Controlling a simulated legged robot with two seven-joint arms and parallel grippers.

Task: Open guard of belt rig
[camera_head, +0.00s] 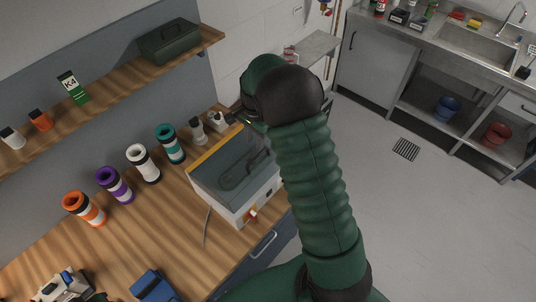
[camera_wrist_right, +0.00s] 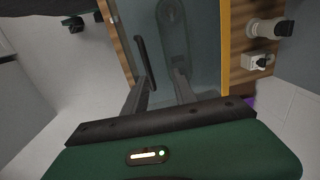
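The belt rig (camera_head: 238,205) is a pale box on the wooden bench, with a red switch on its front. Its see-through guard (camera_head: 215,168) with a yellow edge lies over the top, and a dark belt shape shows beneath. The guard looks shut. In the right wrist view a black bar handle (camera_wrist_right: 145,62) runs along one side of the guard. My right gripper (camera_wrist_right: 163,76) is open, its fingers near the lower end of that handle; whether they touch it I cannot tell. In the head view my right arm hides most of this gripper. My left gripper is not in view.
Several coloured tubes, including a teal one (camera_head: 170,143) and a purple one (camera_head: 114,184), stand left of the rig. A shelf (camera_head: 105,97) with a green case (camera_head: 168,40) hangs above. A blue object (camera_head: 155,286) lies at the bench front. Floor to the right is open.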

